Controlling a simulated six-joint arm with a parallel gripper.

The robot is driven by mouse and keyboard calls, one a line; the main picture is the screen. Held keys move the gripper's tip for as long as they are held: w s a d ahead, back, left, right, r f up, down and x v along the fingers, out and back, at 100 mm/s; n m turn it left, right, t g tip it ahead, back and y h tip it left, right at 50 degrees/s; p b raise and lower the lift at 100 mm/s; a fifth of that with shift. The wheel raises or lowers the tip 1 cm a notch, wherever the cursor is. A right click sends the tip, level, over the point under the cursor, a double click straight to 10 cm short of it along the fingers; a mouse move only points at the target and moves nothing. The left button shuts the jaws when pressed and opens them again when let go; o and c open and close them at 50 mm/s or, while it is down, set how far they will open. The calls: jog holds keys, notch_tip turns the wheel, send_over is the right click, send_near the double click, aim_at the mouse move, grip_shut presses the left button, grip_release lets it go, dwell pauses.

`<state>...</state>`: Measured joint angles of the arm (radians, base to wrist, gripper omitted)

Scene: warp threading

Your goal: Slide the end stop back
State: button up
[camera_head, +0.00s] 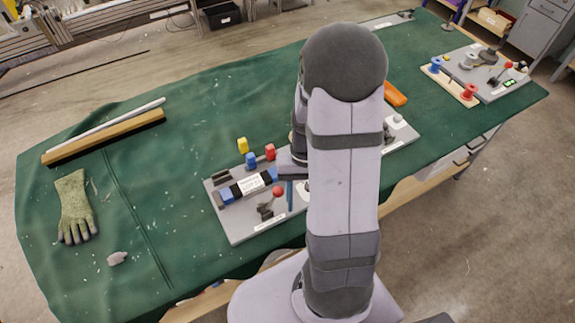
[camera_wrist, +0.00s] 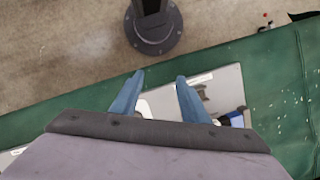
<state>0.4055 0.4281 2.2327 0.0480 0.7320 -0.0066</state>
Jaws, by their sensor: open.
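A grey fixture plate (camera_head: 232,226) lies on the green-covered table, partly hidden behind my arm. It carries blue blocks (camera_head: 227,195) with black parts, a white label and a red-knobbed lever (camera_head: 277,192). I cannot tell for certain which part is the end stop. My gripper (camera_head: 286,190) is above the right part of the plate, mostly hidden by the arm. In the wrist view, my gripper (camera_wrist: 158,97) shows two blue fingers spread apart with nothing between them. A blue block (camera_wrist: 238,119) on the plate shows right of the fingers there.
Yellow, blue and red pieces (camera_head: 250,160) stand behind the plate. A glove (camera_head: 74,205), a wooden bar (camera_head: 105,137) and a grey lump (camera_head: 117,258) lie at left. A second fixture with spools (camera_head: 487,75) stands at the far right.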

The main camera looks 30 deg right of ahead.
jog(key=shift+m+t+y, duration=0.3)
jog(key=shift+t, duration=0.1)
jog(key=w+d+f, duration=0.1)
jog(key=w, duration=0.1)
jog(key=w+d+f, duration=0.1)
jog(key=w, duration=0.1)
jog(key=w+d+f, duration=0.1)
jog(key=w+d, duration=0.1)
jog(key=shift+w+f+b, duration=0.2)
jog(key=shift+b, duration=0.15)
jog(key=w, duration=0.1)
jog(key=w+d, duration=0.1)
jog(key=w, duration=0.1)
jog(key=shift+w+d+r+t, duration=0.15)
jog(key=shift+w+r+t, duration=0.1)
jog(key=shift+w+t, duration=0.15)
jog(key=w+d+r+n+t, duration=0.1)
jog(key=w+r+n, duration=0.2)
jog(key=w, duration=0.3)
jog(key=shift+w+r, duration=0.35)
jog(key=shift+r, duration=0.25)
jog(key=shift+f, duration=0.1)
